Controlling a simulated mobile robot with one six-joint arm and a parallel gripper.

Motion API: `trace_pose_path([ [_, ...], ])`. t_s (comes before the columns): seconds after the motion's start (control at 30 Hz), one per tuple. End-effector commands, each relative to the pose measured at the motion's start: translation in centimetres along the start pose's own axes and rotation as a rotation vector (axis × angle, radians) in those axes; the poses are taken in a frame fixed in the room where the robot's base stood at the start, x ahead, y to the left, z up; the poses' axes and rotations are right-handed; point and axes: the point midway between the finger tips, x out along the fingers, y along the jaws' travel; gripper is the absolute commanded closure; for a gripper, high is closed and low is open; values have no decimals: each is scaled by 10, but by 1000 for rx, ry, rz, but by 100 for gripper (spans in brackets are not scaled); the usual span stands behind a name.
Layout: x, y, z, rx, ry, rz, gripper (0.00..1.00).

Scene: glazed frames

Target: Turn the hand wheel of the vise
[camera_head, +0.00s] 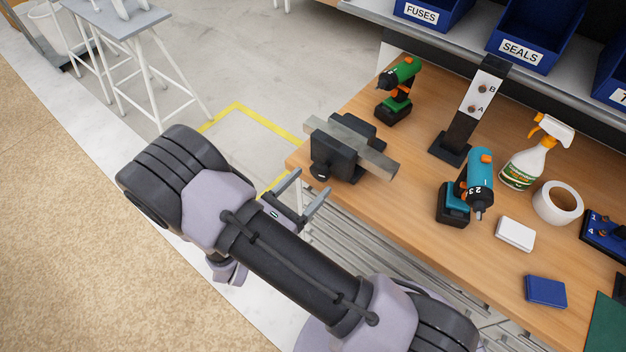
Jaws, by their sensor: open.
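The vise (345,155) is a dark block with a grey metal bar across its jaws, standing at the near left corner of the wooden bench. A dark round part low on its near side (320,172) looks like the hand wheel; it is small and its details are hard to make out. My gripper (312,181) is open, with two grey fingers pointing up and right toward the vise. The fingertips appear just short of the round part, in front of the bench edge. I see nothing between the fingers and cannot tell whether they touch the wheel.
On the wooden bench (400,215) stand a green drill (399,80), a teal drill (478,180), a black post (470,115), a spray bottle (525,165) and a white roll (558,203). Blue bins (530,40) line the back. A white-legged stool (135,50) stands upper left.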

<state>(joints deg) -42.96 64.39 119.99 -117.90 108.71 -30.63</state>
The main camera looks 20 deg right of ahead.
Motion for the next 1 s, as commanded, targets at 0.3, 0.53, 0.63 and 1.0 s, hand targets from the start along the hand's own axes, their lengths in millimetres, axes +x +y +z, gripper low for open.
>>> trace_pose_path([
  [0.3, 26, 1, 0, 1, 0, 2, 29],
  [0.53, 25, 1, 1, 1, 0, 1, 41],
  [0.63, 25, 1, 1, 1, 0, 1, 60],
  [1.0, 25, 1, 0, 19, 0, 1, 91],
])
